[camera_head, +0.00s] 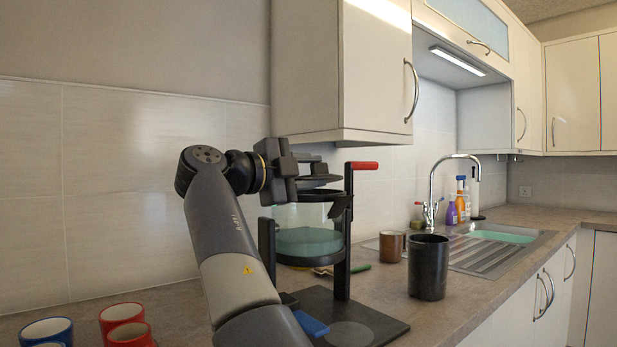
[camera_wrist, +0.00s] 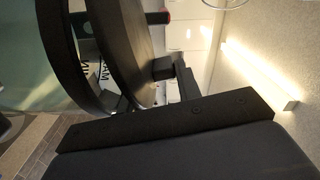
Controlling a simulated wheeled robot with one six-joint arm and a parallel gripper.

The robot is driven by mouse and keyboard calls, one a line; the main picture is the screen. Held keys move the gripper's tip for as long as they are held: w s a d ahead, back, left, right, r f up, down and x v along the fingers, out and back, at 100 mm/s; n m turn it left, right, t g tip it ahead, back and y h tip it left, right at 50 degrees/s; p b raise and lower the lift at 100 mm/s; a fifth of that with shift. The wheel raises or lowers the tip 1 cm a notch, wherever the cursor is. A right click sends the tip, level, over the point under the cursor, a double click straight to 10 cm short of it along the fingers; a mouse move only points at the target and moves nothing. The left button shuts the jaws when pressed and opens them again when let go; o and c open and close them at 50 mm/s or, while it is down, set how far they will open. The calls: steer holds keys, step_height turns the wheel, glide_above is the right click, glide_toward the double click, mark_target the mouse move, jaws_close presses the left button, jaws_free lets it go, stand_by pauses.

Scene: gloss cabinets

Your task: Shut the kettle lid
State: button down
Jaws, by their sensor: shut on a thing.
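The kettle has a clear body with pale green contents (camera_head: 308,230), held in a black frame. Its dark round lid (camera_head: 320,182) is above the black rim, with a visible gap. In the wrist view the lid (camera_wrist: 128,45) is a dark disc beside the rim (camera_wrist: 82,50), apart from it. My gripper (camera_head: 308,163) is above the kettle, shut on the lid by its top knob. The wrist view shows a dark finger (camera_wrist: 190,115) close to the knob; the exact contact is partly hidden.
A red handle (camera_head: 363,165) tops the frame's right post. Red cups (camera_head: 122,316) and a blue cup (camera_head: 46,331) stand front left. A wall cabinet (camera_head: 346,70) hangs close above.

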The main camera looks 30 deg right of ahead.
steer(key=shift+f, duration=0.35)
steer(key=c, duration=1.2)
jaws_free()
steer(key=shift+r, duration=0.15)
